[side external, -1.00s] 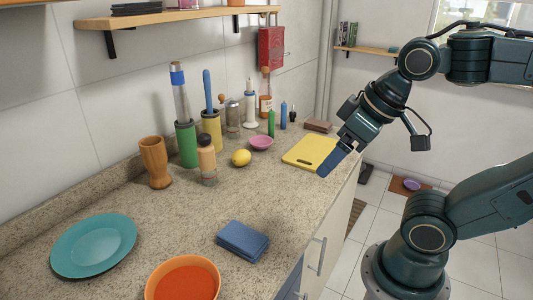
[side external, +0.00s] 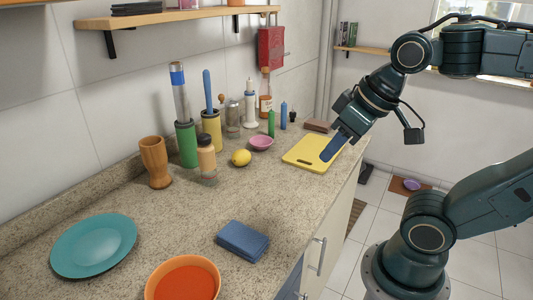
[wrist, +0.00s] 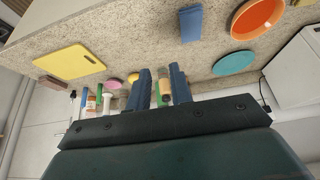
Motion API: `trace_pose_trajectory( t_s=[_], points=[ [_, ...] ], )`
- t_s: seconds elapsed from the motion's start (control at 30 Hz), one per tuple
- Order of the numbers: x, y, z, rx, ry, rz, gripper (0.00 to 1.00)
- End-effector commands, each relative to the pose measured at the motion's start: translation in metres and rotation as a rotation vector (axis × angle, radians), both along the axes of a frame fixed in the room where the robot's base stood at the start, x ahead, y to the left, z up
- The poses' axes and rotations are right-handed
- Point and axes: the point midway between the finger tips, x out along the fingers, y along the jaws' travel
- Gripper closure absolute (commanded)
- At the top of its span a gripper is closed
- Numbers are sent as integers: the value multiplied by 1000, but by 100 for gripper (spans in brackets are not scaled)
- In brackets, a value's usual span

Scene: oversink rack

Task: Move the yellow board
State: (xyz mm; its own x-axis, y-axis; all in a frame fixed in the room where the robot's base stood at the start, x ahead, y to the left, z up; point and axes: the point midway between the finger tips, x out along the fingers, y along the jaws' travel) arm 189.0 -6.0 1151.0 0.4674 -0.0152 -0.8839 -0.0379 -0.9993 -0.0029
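The yellow board (side external: 303,153) lies flat on the speckled counter near its right front edge. In the wrist view the yellow board (wrist: 66,63) shows whole at the upper left, away from the fingers. My gripper (side external: 329,156) has blue fingers; in the side view they overlap the board's right edge, and I cannot tell their height above it. In the wrist view my gripper (wrist: 159,80) has its two fingers apart with nothing held between them.
A brown block (side external: 317,126) lies behind the board. A pink bowl (side external: 261,143), a lemon (side external: 241,158) and several bottles stand to its left. A folded blue cloth (side external: 242,240), orange bowl (side external: 183,282) and teal plate (side external: 94,246) are nearer. The counter between cloth and board is clear.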

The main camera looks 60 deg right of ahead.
Motion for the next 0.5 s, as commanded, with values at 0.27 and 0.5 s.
trace_pose_trajectory(
  t_s=[0.27, 0.5],
  points=[
    [45, -29, 23, 13, 23, -164, 100],
    [94, -72, 38, 28, 42, -348, 100]
  ],
)
